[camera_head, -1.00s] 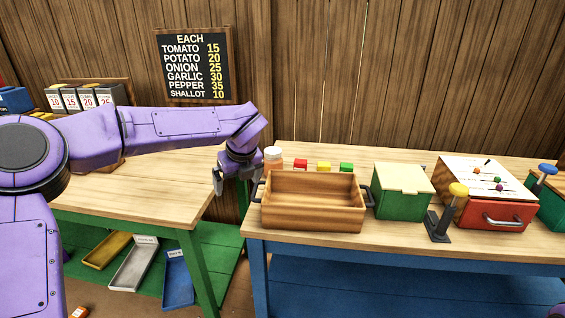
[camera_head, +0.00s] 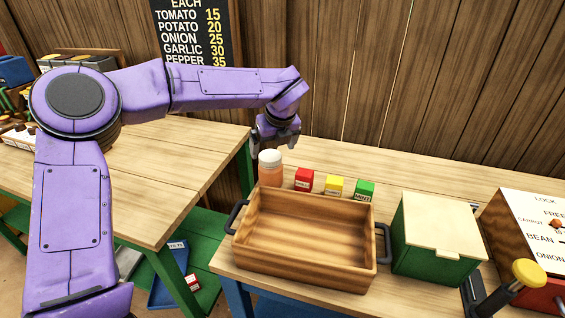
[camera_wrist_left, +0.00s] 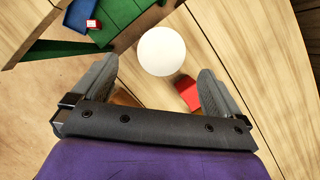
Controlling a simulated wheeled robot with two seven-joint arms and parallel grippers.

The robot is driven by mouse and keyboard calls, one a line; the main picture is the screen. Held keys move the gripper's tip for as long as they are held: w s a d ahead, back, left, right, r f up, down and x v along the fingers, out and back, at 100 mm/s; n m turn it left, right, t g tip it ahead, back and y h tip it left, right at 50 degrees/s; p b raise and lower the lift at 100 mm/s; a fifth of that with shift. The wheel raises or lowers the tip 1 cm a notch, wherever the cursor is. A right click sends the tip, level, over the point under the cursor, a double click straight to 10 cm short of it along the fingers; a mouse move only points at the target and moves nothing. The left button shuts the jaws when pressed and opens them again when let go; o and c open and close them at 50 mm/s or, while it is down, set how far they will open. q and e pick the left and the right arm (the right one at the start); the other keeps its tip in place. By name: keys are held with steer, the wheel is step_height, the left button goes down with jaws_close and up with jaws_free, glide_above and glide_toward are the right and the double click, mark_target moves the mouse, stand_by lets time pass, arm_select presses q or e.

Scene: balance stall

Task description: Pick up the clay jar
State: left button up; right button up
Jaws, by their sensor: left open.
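The clay jar (camera_head: 270,175) is orange-brown with a pale lid. It stands upright on the right-hand table, just behind the left end of the wooden tray. In the left wrist view its round white lid (camera_wrist_left: 161,51) shows from above, near the fingertips and between their lines; it hides the jar's body. My left gripper (camera_head: 274,143) is open and empty, just above and behind the jar in the head view. I cannot tell whether a finger touches it. My right gripper is in neither view.
The wooden tray (camera_head: 300,270) with dark handles stands in front of the jar. Red (camera_head: 304,181), yellow (camera_head: 334,187) and green (camera_head: 365,191) small boxes sit to its right. A green box (camera_head: 432,262) stands farther right. A gap separates the two tables.

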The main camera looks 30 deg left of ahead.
mark_target(269, 158)
arm_select(q)
steer(key=f, duration=0.1)
steer(key=a+f, duration=0.1)
steer(key=f, duration=0.1)
steer(key=shift+s+a+f+p, duration=0.1)
steer(key=shift+f+p, duration=0.1)
steer(key=shift+p, duration=0.15)
steer(key=x, duration=0.1)
steer(key=p+x, duration=0.1)
steer(key=x, duration=0.1)
steer(key=d+x, duration=0.1)
steer(key=x, duration=0.1)
steer(key=shift+w+a+f+p, duration=0.1)
steer(key=shift+w+f+p, duration=0.2)
steer(key=shift+w, duration=0.15)
steer(key=shift+a+f, duration=0.2)
steer(key=shift+f, duration=0.15)
steer(key=c, duration=1.1)
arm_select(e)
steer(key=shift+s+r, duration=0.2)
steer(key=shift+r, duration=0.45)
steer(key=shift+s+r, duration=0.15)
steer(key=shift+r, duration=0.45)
